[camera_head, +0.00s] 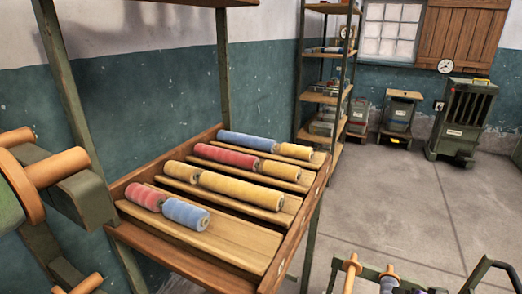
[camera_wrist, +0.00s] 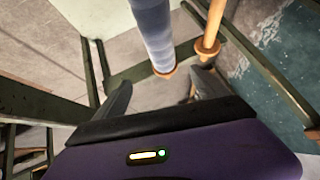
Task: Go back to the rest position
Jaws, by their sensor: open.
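My gripper (camera_wrist: 166,80) shows in the wrist view as a purple body with two dark fingers spread apart. It is open, and I see nothing held between the fingers. A long blue-grey roll with a wooden end (camera_wrist: 155,35) shows just past the fingertips; I cannot tell how far beyond them it is. A bare wooden peg (camera_wrist: 211,35) stands to its right. My gripper does not show in the head view. No marked rest position shows in either view.
A slatted wooden rack (camera_head: 225,236) holds red, blue and yellow rolls. A green frame with wooden pegs (camera_head: 351,272) stands at the lower right. Large wooden pegs (camera_head: 60,167) are close at left. Shelves (camera_head: 322,97) and a green cabinet (camera_head: 462,118) stand behind. The floor (camera_head: 400,190) is clear.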

